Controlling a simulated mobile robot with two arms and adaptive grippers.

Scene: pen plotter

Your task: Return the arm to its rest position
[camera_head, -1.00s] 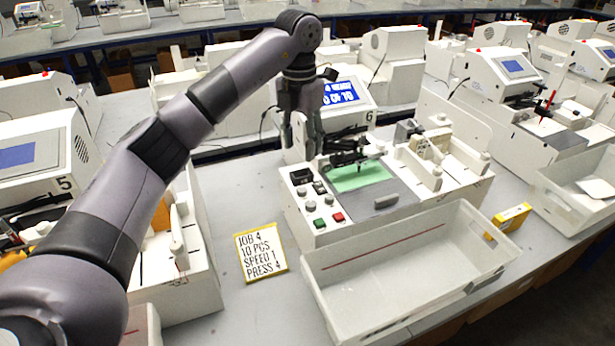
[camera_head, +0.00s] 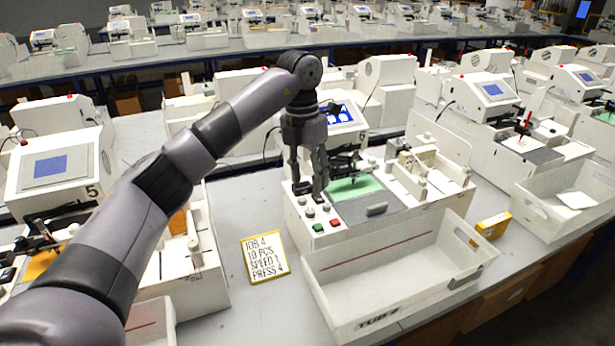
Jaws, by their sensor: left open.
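My left arm (camera_head: 190,155) comes in from the lower left, rises to a bent elbow-like joint, and hangs its wrist down. My left gripper (camera_head: 308,190) points downward, open and with nothing seen between its fingers. It is in front of the plotter's screen and over the left part of the pen plotter (camera_head: 340,213), above its control panel. I cannot tell whether the fingertips touch the panel. A green sheet (camera_head: 357,187) lies on the plotter bed beside the gripper. My right gripper is not in view.
An empty white bin (camera_head: 395,270) stands in front of the plotter. A yellow-edged job card (camera_head: 265,258) lies on the grey table to its left. A small yellow box (camera_head: 493,225) is right of the bin. Neighbouring plotters stand on both sides.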

